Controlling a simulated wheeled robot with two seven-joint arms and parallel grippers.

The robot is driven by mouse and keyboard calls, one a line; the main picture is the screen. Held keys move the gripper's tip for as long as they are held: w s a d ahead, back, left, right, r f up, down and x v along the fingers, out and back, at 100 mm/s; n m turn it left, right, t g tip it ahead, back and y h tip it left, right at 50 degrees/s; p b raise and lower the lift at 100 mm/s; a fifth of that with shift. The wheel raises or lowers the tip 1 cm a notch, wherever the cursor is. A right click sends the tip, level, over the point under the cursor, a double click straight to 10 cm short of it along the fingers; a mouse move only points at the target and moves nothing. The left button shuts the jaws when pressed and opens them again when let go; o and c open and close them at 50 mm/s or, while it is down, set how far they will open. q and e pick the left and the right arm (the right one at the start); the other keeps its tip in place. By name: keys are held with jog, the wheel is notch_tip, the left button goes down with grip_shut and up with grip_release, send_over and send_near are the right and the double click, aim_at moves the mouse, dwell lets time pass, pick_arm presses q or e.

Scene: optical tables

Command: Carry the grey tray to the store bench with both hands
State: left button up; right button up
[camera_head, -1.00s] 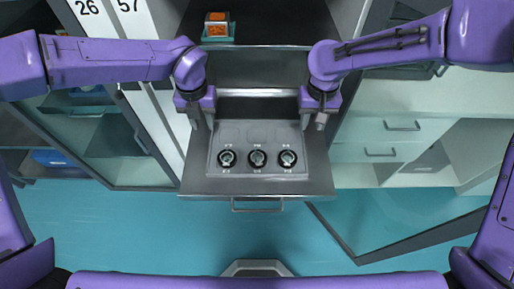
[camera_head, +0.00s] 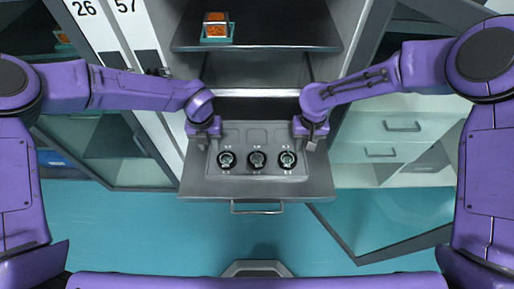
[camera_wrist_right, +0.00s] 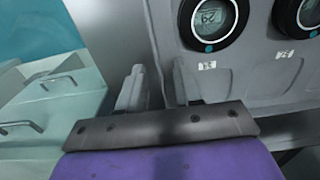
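My right gripper (camera_head: 310,143) is at the tray's right edge. In the right wrist view, the right gripper's fingers (camera_wrist_right: 158,88) stand apart on either side of the tray's side wall (camera_wrist_right: 155,35), with visible gaps. Two gauges (camera_wrist_right: 212,20) show there. I cannot identify the store bench.
An orange-topped item on a green base (camera_head: 217,28) sits on the dark upper shelf (camera_head: 280,30). White drawers (camera_head: 390,140) and a glass door stand at right; another glass door is at left. Teal floor (camera_head: 130,225) is clear in front.

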pick_arm(q)
grip_shut()
pick_arm(e)
grip_shut()
pick_arm(q)
jog(key=shift+r, duration=0.1)
